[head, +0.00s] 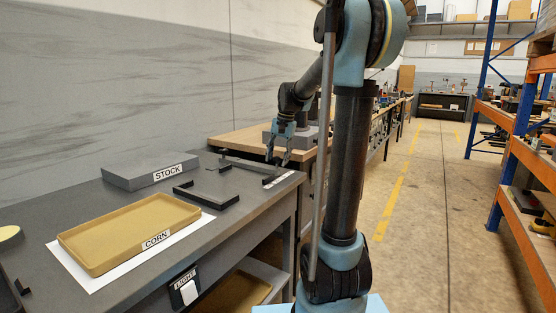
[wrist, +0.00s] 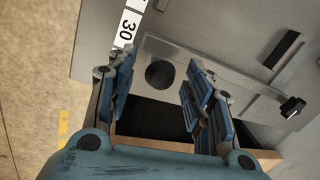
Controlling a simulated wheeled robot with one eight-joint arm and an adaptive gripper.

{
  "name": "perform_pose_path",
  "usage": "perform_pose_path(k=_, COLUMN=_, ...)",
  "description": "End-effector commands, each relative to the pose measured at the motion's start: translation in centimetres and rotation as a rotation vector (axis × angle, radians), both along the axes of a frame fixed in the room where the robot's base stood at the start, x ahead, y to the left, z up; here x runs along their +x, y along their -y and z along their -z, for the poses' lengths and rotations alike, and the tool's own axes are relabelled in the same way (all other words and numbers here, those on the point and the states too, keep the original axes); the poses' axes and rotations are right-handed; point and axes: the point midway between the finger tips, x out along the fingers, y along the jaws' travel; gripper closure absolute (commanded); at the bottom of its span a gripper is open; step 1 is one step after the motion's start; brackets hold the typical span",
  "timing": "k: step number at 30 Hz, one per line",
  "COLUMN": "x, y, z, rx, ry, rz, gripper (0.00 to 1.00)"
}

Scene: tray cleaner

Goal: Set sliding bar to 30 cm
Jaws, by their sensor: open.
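The dark sliding bar (head: 243,166) lies across the far right part of the grey bench, close to my gripper (head: 277,156). In the wrist view a long grey bar (wrist: 235,88) runs to a black end piece (wrist: 292,106); I take it for the sliding bar. A dark round spot (wrist: 160,73), knob or hole, shows near its other end. A white scale strip with a "30" label (wrist: 125,30) lies along the bench edge. My gripper (wrist: 160,85) is open, its fingers on either side of the round spot in the picture. I cannot tell whether they touch anything.
A black angled bracket (head: 207,197) lies nearer on the bench. A wooden bench (head: 240,138) stands behind. The aisle floor (head: 420,200) at right is clear.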

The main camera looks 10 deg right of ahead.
Motion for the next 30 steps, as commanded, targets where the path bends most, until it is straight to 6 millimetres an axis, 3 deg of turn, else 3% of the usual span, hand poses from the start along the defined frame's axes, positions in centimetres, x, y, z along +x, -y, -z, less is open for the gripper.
perform_pose_path(k=5, x=-0.2, y=0.4, z=-1.9, rx=0.0, ry=0.0, rz=0.001, gripper=0.53)
perform_pose_path(k=18, x=-0.8, y=1.7, z=-9.3, rx=0.0, ry=-0.001, rz=0.0, gripper=0.53)
perform_pose_path(k=24, x=-1.0, y=2.0, z=-11.0, rx=0.001, ry=-0.001, rz=0.001, gripper=0.53)
perform_pose_path(k=30, x=-1.0, y=2.0, z=-11.5, rx=0.0, ry=-0.001, rz=0.001, gripper=0.53)
